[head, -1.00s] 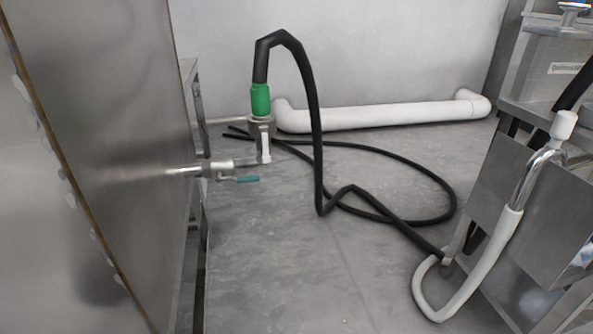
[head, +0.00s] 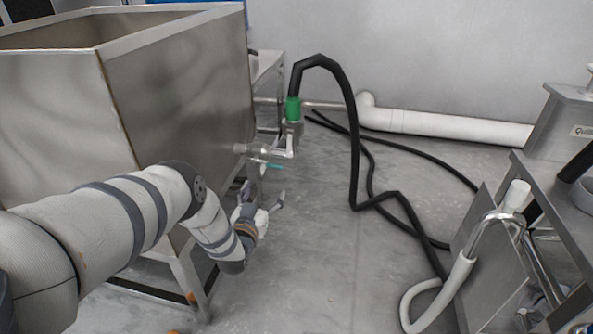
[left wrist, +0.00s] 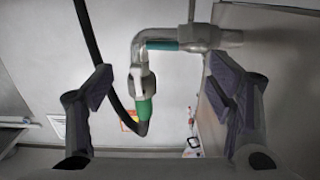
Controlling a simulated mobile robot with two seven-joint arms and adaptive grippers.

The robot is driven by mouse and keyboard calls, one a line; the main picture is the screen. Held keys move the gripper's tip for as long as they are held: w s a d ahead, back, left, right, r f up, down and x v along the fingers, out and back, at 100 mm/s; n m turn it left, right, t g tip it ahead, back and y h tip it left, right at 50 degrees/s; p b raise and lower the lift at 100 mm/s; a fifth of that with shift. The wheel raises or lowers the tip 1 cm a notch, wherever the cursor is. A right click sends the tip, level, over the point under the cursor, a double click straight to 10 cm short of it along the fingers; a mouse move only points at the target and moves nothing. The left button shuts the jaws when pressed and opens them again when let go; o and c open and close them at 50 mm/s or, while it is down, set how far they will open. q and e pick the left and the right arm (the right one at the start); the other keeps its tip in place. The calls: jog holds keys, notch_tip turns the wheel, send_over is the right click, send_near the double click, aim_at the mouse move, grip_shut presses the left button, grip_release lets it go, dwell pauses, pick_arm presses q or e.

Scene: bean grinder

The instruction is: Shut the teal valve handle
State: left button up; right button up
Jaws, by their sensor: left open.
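The teal valve handle (head: 275,166) is on the metal valve and pipe (head: 252,149) that stick out of the steel tank's side. It lies roughly in line with the horizontal pipe. In the left wrist view, the teal handle (left wrist: 163,46) shows against the pipe near the top. My left gripper (head: 263,195) is open and empty, just below and in front of the handle, apart from it. In the left wrist view, its two fingers (left wrist: 158,86) are spread wide, with the green hose fitting (left wrist: 145,108) seen between them. My right gripper is not in view.
The steel tank (head: 180,85) stands at left, its leg (head: 188,280) near my left arm. A black hose (head: 352,130) rises from the green fitting (head: 293,108) and loops to the floor. A machine with white-sleeved tubing (head: 440,295) stands at right.

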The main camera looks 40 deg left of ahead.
aim_at(274, 167)
pick_arm(q)
jog(key=b+x, duration=0.6)
jog(key=x, duration=0.6)
jog(key=shift+w+a+r+b, duration=0.1)
jog(key=shift+a+r+b, duration=0.15)
jog(key=shift+b, duration=0.1)
jog(key=shift+r, duration=0.1)
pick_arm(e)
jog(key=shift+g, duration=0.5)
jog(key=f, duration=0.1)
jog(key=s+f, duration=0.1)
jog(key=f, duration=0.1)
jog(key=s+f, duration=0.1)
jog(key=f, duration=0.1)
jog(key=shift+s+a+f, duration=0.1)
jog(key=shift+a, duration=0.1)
pick_arm(q)
jog(key=c, duration=1.7)
jog(key=shift+c, duration=0.2)
